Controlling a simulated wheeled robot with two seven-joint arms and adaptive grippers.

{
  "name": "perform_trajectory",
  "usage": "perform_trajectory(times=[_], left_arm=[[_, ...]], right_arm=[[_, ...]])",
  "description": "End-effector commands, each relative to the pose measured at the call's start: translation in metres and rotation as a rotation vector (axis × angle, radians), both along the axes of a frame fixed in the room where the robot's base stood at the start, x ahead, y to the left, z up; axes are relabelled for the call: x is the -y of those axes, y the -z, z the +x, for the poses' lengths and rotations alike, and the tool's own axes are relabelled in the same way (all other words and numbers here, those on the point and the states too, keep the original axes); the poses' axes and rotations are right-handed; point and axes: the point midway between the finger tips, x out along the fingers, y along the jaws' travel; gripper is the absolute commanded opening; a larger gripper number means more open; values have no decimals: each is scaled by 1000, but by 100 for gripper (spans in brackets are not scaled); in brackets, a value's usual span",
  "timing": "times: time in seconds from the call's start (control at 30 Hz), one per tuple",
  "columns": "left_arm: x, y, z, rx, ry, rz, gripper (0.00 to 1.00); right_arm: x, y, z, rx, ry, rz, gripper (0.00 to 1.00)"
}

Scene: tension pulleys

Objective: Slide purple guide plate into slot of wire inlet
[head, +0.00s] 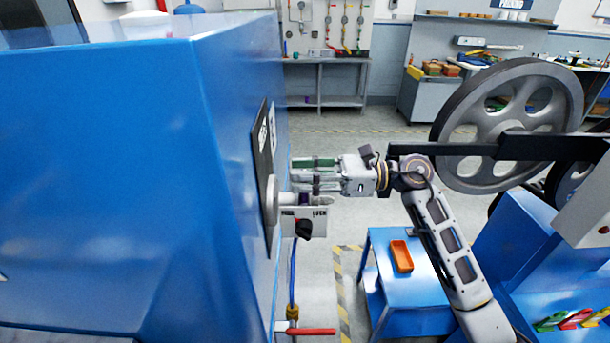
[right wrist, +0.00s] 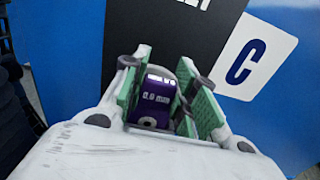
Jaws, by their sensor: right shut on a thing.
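The purple guide plate (right wrist: 157,98), marked "0.9 mm", is between the green-padded fingers of my right gripper (right wrist: 165,92) in the right wrist view. The gripper is shut on it. In the head view my right gripper (head: 304,176) reaches left, close to the blue machine's side. The wire inlet seems to be the grey round fitting (head: 271,201) on the black panel there; a grey rounded part (right wrist: 187,70) shows just behind the plate in the wrist view. I cannot tell whether the plate touches or enters the slot. My left gripper is out of view.
The blue machine (head: 110,170) fills the left. A white plate with a black knob (head: 303,228) sits just below my gripper, above a red-handled valve (head: 310,331). A blue table with an orange tray (head: 402,256) and a large grey wheel (head: 508,120) stand right.

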Motion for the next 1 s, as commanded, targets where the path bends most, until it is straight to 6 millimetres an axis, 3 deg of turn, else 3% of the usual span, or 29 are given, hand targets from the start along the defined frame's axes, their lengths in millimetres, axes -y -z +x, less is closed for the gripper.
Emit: perform_trajectory(times=[1.0], left_arm=[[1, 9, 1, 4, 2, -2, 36]], right_arm=[[-1, 1, 0, 0, 0, 0, 5]])
